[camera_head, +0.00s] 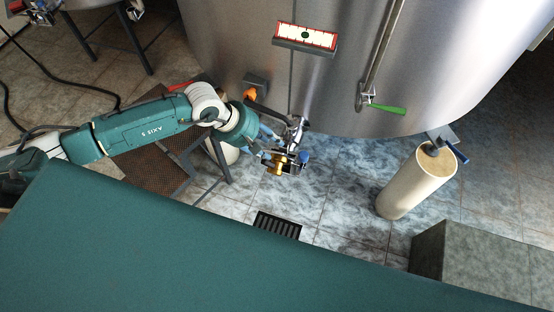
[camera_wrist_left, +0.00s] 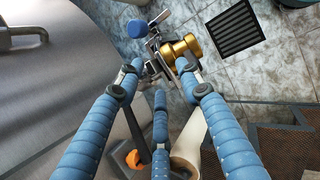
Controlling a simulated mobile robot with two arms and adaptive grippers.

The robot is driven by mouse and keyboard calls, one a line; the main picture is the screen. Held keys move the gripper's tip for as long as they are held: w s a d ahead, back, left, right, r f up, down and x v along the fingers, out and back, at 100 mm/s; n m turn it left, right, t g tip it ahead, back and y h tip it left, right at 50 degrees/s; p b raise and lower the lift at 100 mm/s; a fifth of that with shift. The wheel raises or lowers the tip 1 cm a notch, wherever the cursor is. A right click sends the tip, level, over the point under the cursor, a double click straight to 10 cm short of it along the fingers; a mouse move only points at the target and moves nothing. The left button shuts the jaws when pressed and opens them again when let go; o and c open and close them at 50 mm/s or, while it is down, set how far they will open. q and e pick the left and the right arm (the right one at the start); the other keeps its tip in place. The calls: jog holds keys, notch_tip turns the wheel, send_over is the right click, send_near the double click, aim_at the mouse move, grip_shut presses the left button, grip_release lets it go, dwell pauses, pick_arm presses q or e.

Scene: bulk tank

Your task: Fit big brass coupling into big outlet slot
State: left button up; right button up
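My left gripper (camera_head: 288,158) is in front of the steel tank's lower side, above the tiled floor. In the left wrist view its blue fingers (camera_wrist_left: 160,70) reach to both sides of a metal fitting. This fitting carries the big brass coupling (camera_wrist_left: 180,47), a gold round piece, and a blue knob (camera_wrist_left: 137,28). The fingertips appear closed on the metal part, and the brass end sticks out past them. The brass coupling also shows in the head view (camera_head: 277,167), clear of the floor. I cannot make out the big outlet slot for certain. My right gripper is not in view.
The big steel tank (camera_head: 235,40) fills the back. A green lever (camera_head: 386,108) and a red-framed gauge (camera_head: 305,37) are on it. A cream cylinder (camera_head: 415,182) stands at the right, below a blue-handled outlet (camera_head: 444,137). A floor drain (camera_head: 277,226) lies in front.

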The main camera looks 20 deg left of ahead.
aim_at(276, 153)
pick_arm(q)
jog(key=shift+w+d+f+p, duration=0.1)
jog(key=shift+d+f+p, duration=0.1)
jog(key=shift+f+p, duration=0.15)
jog(key=p+x, duration=0.1)
jog(key=x, duration=0.2)
jog(key=shift+w+f, duration=0.1)
jog(key=shift+f, duration=0.2)
jog(key=shift+w+d+f, duration=0.1)
jog(key=shift+f, duration=0.25)
jog(key=shift+c, duration=0.2)
jog(key=c, duration=0.9)
grip_shut()
jog(key=shift+r, duration=0.15)
